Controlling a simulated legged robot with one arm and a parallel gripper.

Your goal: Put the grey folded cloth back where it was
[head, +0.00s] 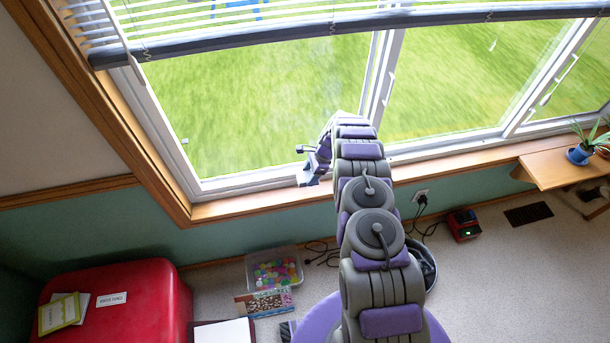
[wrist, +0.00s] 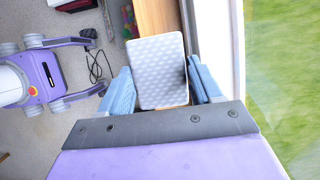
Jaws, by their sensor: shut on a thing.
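The grey folded cloth (wrist: 158,72), pale with a light dotted pattern, shows in the wrist view between the two blue fingers of my gripper (wrist: 160,66). My gripper is shut on it. The cloth is over or at the wooden window sill (wrist: 154,17); I cannot tell whether it touches the wood. In the head view my gripper (head: 312,165) is at the left part of the sill (head: 250,207), in front of the window glass. The cloth cannot be made out there, and my arm covers part of the sill.
A window frame (head: 380,75) with a raised blind (head: 330,35) borders the sill. Below are a clear bin of coloured pieces (head: 275,270), cables and a red device (head: 463,225). A red seat-like piece (head: 150,300) bears booklets. A potted plant (head: 580,153) stands on a wooden table at right.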

